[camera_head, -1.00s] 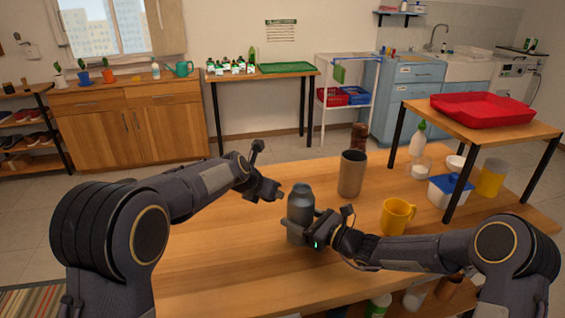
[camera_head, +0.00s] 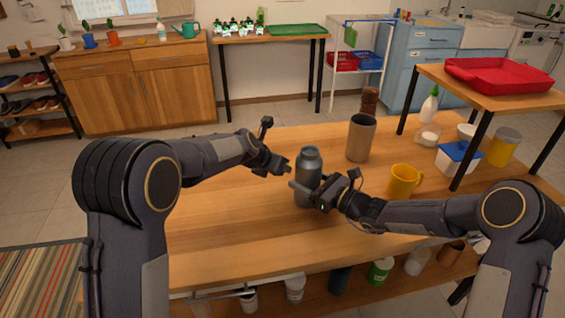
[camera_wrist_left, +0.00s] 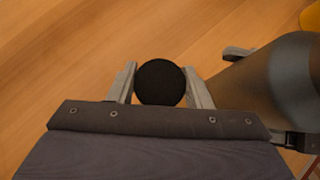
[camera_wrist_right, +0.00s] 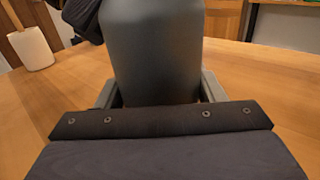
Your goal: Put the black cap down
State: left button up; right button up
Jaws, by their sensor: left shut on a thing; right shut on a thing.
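The black cap (camera_wrist_left: 160,83) is round and sits between the fingers of my left gripper (camera_wrist_left: 160,90) in the left wrist view, above bare wooden table. In the head view my left gripper (camera_head: 284,166) is just left of the dark grey bottle; the cap cannot be made out there. The bottle (camera_head: 308,158) stands upright on the table. My right gripper (camera_head: 309,195) is shut around its lower body. The bottle fills the middle of the right wrist view (camera_wrist_right: 155,50) between the fingers, and shows at the right of the left wrist view (camera_wrist_left: 285,75).
A grey-brown cup (camera_head: 361,140) stands behind the bottle and a yellow mug (camera_head: 402,181) to its right. A brown mill (camera_head: 370,101) is farther back. A side stand with a red tray (camera_head: 497,76) is at the right.

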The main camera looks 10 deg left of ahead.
pick_arm(q)
jog(key=shift+f, duration=2.65)
jog(key=shift+f, duration=0.2)
jog(key=o, duration=1)
jog(key=shift+c, duration=0.2)
jog(key=shift+s+a+r, duration=0.1)
jog(key=shift+s+r, duration=0.1)
jog(key=shift+r, duration=0.3)
jog(key=v, duration=1.1)
